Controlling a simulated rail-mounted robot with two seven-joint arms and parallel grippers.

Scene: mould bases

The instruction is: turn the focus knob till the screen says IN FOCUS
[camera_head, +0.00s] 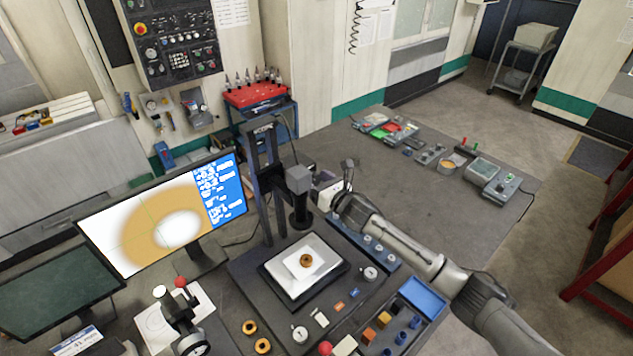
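The screen (160,215) at the left shows a large, soft-edged orange ring with a white centre. The blue panel (221,189) at its right carries white text too small to read. The microscope's dark column (262,180) stands behind the stage, with a grey camera head and black lens (301,205). A small brown ring part (306,261) lies on the white stage plate under the lens. My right gripper (335,190) is close beside the head, on its right. I cannot make out the focus knob, the finger gap or any contact. My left gripper is not in view.
Dial gauges, brass rings and small blocks lie on the base around the stage, with a blue tray (423,297) at right. A control unit with a red ball (181,282) stands front left. Small devices line the table's far edge. The table (410,195) right of the microscope is largely clear.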

